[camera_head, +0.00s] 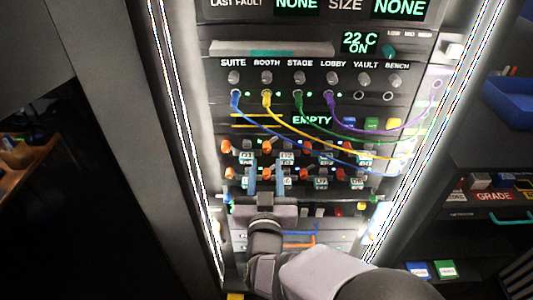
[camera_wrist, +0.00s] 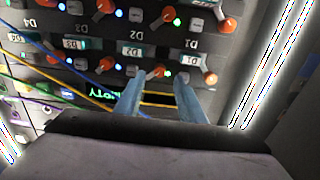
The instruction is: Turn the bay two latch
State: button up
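Two rows of orange latches run across the panel in the head view. My gripper (camera_head: 267,165) is in front of these rows with its two blue fingers apart. In the wrist view, the gripper (camera_wrist: 157,82) frames one orange latch (camera_wrist: 157,72) between its fingertips. The same latch shows in the head view (camera_head: 266,146), second from left in the upper row. A small plate beside it in the wrist view seems to read D2 (camera_wrist: 135,50). I cannot tell whether the fingers touch the latch. The lower latch behind the gripper is mostly hidden.
Blue, yellow, green and purple cables (camera_head: 330,133) hang across the panel above the latches. An EMPTY display (camera_head: 311,120) sits below the jacks. Other orange latches (camera_head: 304,145) stand close to the right. Bright light strips edge both sides. A blue bin (camera_head: 510,100) is at the right.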

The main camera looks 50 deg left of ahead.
aim_at(267, 151)
jog(key=shift+p+x, duration=0.55)
jog(key=shift+x, duration=1.9)
grip_shut()
